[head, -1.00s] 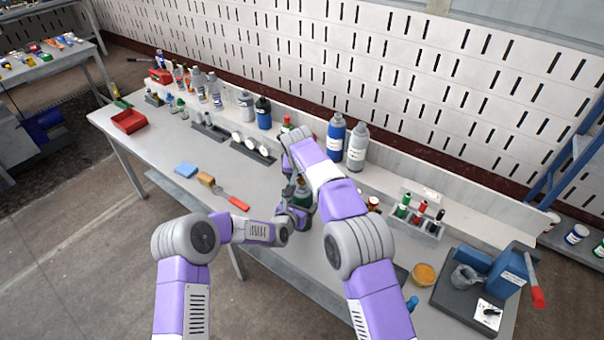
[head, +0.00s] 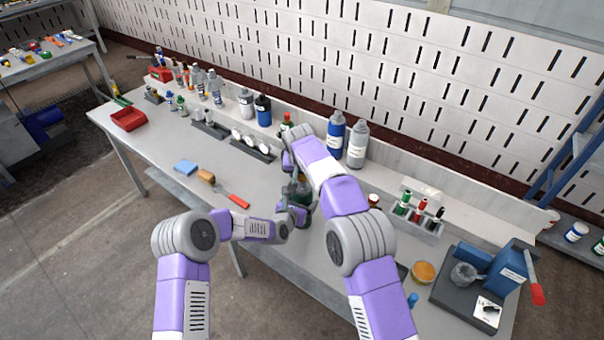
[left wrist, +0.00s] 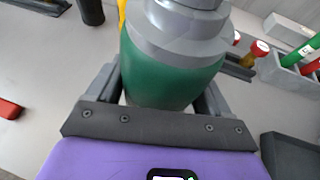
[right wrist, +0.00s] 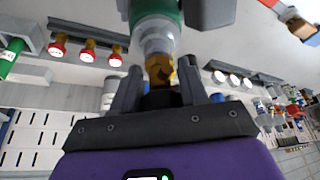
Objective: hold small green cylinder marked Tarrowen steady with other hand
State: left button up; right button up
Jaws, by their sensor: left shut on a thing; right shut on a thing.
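The small green cylinder (head: 304,187) stands upright over the front middle of the bench, partly hidden by my arms. In the left wrist view its green body (left wrist: 172,72) and grey shoulder fill the space between the fingers; no marking is readable. My left gripper (head: 294,212) is shut around the green body from the side. My right gripper (head: 290,178) is above it, shut on the brass valve (right wrist: 159,68) at the cylinder's top. The right wrist view shows the grey neck and green body beyond the valve.
A rack of small red and green cylinders (head: 416,224) stands to the right. Blue and grey bottles (head: 336,136) line the back. A red-handled tool (head: 238,201), a brush and a blue sponge (head: 186,167) lie left of my grippers. A blue clamp device (head: 490,272) is at the right end.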

jog(key=n+y, duration=0.2)
jog(key=n, duration=0.3)
jog(key=shift+n, duration=0.3)
jog(key=shift+g, duration=0.3)
jog(key=n+y, duration=0.1)
jog(key=n, duration=0.2)
jog(key=n+g+y, duration=0.1)
jog(key=n, duration=0.2)
jog(key=o, duration=1.2)
jog(key=shift+r, duration=1.35)
